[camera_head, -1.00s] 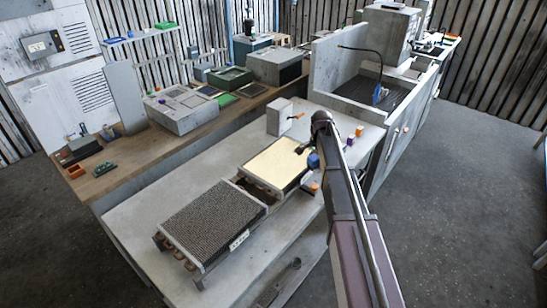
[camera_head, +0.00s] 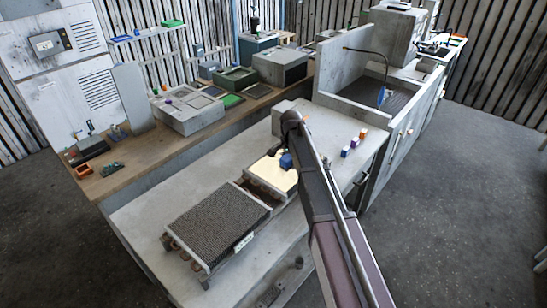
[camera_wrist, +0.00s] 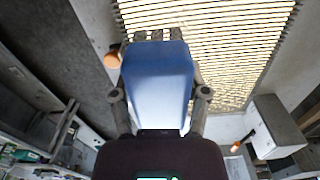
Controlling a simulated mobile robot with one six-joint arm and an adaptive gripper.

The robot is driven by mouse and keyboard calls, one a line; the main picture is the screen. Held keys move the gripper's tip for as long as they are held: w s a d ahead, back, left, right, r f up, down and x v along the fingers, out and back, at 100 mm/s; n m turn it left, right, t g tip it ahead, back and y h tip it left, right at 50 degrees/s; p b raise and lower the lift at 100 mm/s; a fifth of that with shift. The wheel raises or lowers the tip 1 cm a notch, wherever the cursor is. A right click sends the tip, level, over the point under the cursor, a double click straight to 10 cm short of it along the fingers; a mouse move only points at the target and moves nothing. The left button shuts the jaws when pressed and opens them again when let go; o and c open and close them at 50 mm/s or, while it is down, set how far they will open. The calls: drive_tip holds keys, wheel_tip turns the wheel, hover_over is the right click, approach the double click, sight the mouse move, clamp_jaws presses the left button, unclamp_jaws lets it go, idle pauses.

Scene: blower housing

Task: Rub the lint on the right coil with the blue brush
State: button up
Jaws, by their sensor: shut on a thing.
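The right coil (camera_head: 264,179) is a framed panel with a cream face on the bench. In the wrist view its thin fins (camera_wrist: 225,45) show as pale yellow stripes at the top. My gripper (camera_wrist: 160,96) is shut on the blue brush (camera_wrist: 157,75), with one finger on each side of it. In the head view the brush (camera_head: 286,160) is a blue block over the far right part of the coil. Dark bristle tufts show past its far end, at the coil's edge. I cannot tell whether they touch the fins. My arm hides part of the coil.
The dark left coil (camera_head: 220,218) lies nearer on the same bench. A grey box (camera_wrist: 275,128) stands beyond the right coil. Small purple and orange blocks (camera_head: 353,143) stand to the right. An orange piece (camera_wrist: 112,60) is left of the brush. The front left bench is clear.

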drive_tip(key=s+a+r+n+p, duration=0.1)
drive_tip(key=a, duration=0.4)
drive_tip(key=shift+s+a+r, duration=0.35)
drive_tip(key=shift+f, duration=0.15)
